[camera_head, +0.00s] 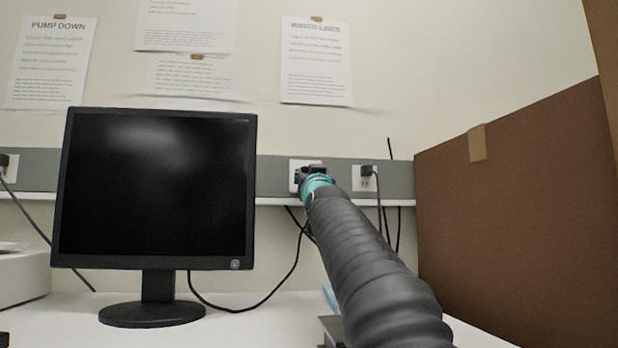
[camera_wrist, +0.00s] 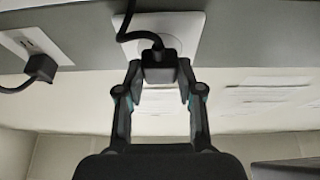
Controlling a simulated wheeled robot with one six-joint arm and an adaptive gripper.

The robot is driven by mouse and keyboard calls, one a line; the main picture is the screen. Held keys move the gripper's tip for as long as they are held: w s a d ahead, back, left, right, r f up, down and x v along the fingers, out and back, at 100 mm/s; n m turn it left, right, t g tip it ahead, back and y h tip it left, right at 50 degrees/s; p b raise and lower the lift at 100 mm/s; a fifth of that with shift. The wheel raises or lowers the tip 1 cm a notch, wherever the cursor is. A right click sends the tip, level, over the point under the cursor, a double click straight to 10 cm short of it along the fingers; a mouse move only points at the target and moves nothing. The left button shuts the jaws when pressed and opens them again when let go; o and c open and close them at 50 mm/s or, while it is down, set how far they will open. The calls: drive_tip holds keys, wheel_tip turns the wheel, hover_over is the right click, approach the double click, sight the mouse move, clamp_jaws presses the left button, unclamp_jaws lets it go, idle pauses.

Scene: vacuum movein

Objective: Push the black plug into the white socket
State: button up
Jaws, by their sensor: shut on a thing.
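My gripper (camera_wrist: 159,75) is shut on the black plug (camera_wrist: 158,66), with one finger on each side of it. A black cord runs up from the plug in the wrist view. The white socket (camera_wrist: 190,28) is a square wall plate directly behind the plug, which covers part of its face. In the head view my gripper (camera_head: 312,180) is at the wall rail, in front of the white socket (camera_head: 294,172), and hides most of it. I cannot tell whether the plug's prongs are in the socket or a gap remains.
A second white socket (camera_head: 359,183) with another black plug (camera_head: 367,170) is just to the right. A monitor (camera_head: 155,185) stands on the white desk at left. A large brown box (camera_head: 520,200) fills the right side. Cords hang below the rail.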

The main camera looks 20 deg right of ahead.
drive_tip(key=shift+w+d, duration=0.1)
drive_tip(key=shift+w, duration=0.45)
drive_tip(key=o, duration=1.1)
drive_tip(key=shift+o, duration=0.2)
drive_tip(key=s+a, duration=0.2)
drive_tip(key=s, duration=1)
drive_tip(key=shift+s+a+f, duration=0.25)
drive_tip(key=shift+s+a, duration=0.15)
